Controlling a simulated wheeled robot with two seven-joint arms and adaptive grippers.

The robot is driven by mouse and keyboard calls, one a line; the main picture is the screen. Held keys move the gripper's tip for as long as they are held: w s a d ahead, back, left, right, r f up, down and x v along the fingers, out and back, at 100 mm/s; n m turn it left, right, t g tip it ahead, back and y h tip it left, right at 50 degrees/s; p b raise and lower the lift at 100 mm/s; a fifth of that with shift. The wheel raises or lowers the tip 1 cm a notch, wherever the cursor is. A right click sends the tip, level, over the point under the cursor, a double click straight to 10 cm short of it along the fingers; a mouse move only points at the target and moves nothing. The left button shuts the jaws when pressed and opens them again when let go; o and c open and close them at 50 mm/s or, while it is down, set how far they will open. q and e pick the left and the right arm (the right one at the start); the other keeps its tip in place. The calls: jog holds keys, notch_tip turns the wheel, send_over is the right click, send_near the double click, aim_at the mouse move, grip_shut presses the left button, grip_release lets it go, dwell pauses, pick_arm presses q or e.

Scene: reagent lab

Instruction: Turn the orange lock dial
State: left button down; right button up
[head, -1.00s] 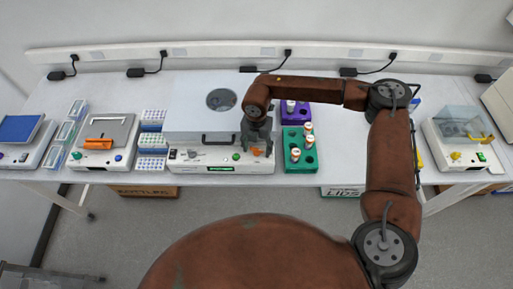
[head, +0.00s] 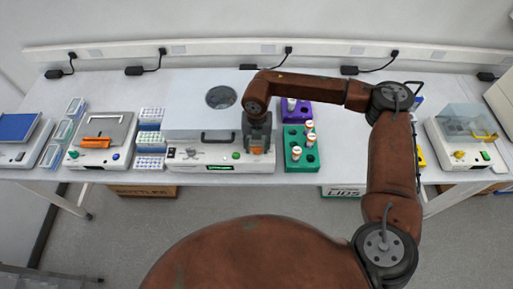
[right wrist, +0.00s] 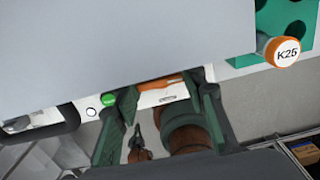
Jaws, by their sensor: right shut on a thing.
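The orange lock dial (head: 257,150) is on the front panel of the white centrifuge-like machine (head: 190,122), at the panel's right end. My right gripper (head: 257,146) comes down over the dial from above and is shut on it, with the fingers at its sides. In the right wrist view the two dark fingers (right wrist: 160,88) stand either side of an orange part of the dial (right wrist: 164,81); the rest of it is hidden. The machine's lid looks shut. My left gripper is not in view.
A green rack (head: 301,160) with several capped vials stands just right of the machine, with a purple rack (head: 285,106) behind it. Tip boxes (head: 151,140) stand to the left. The bench right of the green rack has free room.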

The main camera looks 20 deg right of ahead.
aim_at(257, 147)
dwell(0.3)
jog(key=o, duration=1.2)
notch_tip(257, 147, up, 12)
dwell(0.3)
